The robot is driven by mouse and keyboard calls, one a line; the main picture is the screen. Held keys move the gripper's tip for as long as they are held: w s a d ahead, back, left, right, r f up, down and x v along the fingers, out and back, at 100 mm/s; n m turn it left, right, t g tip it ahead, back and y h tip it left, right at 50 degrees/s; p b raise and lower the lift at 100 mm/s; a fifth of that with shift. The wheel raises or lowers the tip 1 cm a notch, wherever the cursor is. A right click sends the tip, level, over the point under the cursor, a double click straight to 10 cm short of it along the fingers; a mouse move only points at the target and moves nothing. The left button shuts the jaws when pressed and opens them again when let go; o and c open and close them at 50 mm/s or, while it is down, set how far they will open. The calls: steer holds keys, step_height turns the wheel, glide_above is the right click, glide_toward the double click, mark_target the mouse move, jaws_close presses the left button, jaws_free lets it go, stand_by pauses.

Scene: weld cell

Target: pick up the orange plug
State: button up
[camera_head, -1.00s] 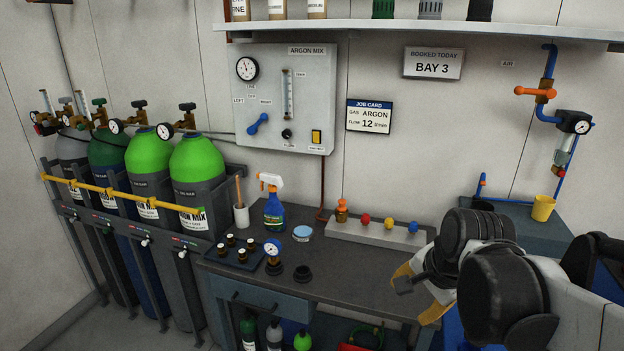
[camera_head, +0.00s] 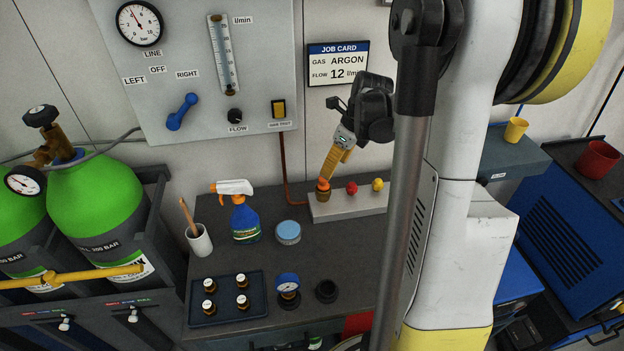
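The orange plug (camera_head: 323,184) sits at the left end of the light grey rack (camera_head: 345,207), on top of a brass-coloured fitting (camera_head: 322,195). My gripper (camera_head: 328,175) points down and to the left, with its yellow fingers directly at the plug's top. The fingers overlap the plug in this view. I see them side-on, so I cannot tell whether they are apart around it or closed on it. A red plug (camera_head: 352,187) and a yellow plug (camera_head: 377,184) stand to the right on the same rack. My arm hides the rack's right end.
A spray bottle (camera_head: 245,222), a blue-lidded tin (camera_head: 288,232) and a white cup (camera_head: 199,240) with a stick stand left of the rack. A dark tray (camera_head: 228,298) of small bottles and a gauge (camera_head: 287,286) are nearer. The wall panel (camera_head: 262,60) rises behind.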

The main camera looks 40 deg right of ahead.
mark_target(324, 182)
steer(key=b+x, duration=0.1)
steer(key=x, duration=0.2)
steer(key=b+x, duration=0.1)
steer(key=x, duration=0.2)
steer(key=b+x, duration=0.1)
steer(key=x, duration=0.2)
steer(key=shift+w+a, duration=0.15)
steer(key=shift+w, duration=0.2)
steer(key=shift+s+r, duration=0.1)
steer(key=shift+r, duration=0.05)
jaws_close()
